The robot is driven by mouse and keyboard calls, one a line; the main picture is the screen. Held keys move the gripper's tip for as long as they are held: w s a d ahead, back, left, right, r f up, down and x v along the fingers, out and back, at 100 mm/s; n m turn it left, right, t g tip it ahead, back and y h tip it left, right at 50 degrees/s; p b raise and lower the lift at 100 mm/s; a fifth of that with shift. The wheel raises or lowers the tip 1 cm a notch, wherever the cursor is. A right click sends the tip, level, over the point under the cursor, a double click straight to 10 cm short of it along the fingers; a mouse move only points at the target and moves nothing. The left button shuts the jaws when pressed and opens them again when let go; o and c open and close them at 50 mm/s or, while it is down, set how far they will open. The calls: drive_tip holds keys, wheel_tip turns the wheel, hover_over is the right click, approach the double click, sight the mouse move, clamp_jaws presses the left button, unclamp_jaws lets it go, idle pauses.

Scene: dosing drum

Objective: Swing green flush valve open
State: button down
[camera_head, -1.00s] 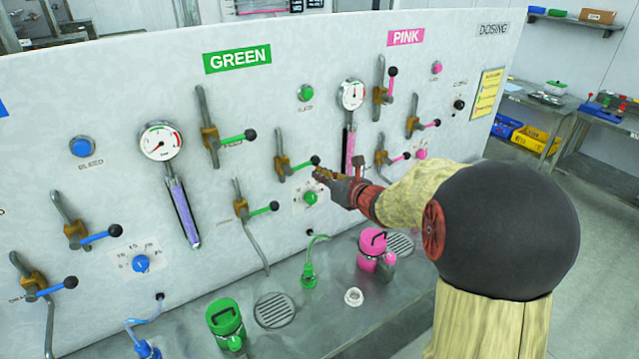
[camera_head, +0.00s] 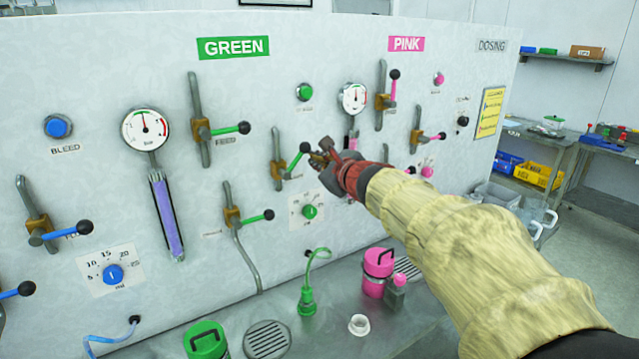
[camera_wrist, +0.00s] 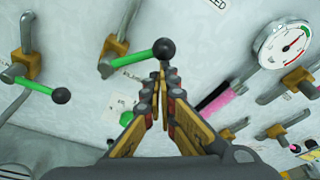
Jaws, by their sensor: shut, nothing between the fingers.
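The middle green valve has a brass body (camera_head: 278,170) on a grey pipe and a green lever (camera_head: 294,163) tilted up to the right, ending in a black knob (camera_head: 305,147). Its label is too small to read. My gripper (camera_head: 317,158) is shut and empty, just right of the knob. In the wrist view, the closed fingertips (camera_wrist: 161,82) lie just below the black knob (camera_wrist: 164,51), with the green lever (camera_wrist: 130,59) running left from it. I cannot tell whether they touch.
Other green levers sit above (camera_head: 228,130) and below (camera_head: 255,217), both nearly level. A green dial (camera_head: 309,211) is below my gripper. A pressure gauge (camera_head: 353,98) and pink valves (camera_head: 430,137) are close on the right.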

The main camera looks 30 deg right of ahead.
sight(303, 153)
drive_tip(key=a+r+n+b, duration=0.1)
drive_tip(key=a+r, duration=0.1)
drive_tip(key=shift+a+r+b, duration=0.25)
drive_tip(key=shift+r+b, duration=0.05)
drive_tip(key=shift+r, duration=0.05)
drive_tip(key=shift+a+r, duration=0.25)
drive_tip(key=shift+a, duration=0.4)
idle(0.4)
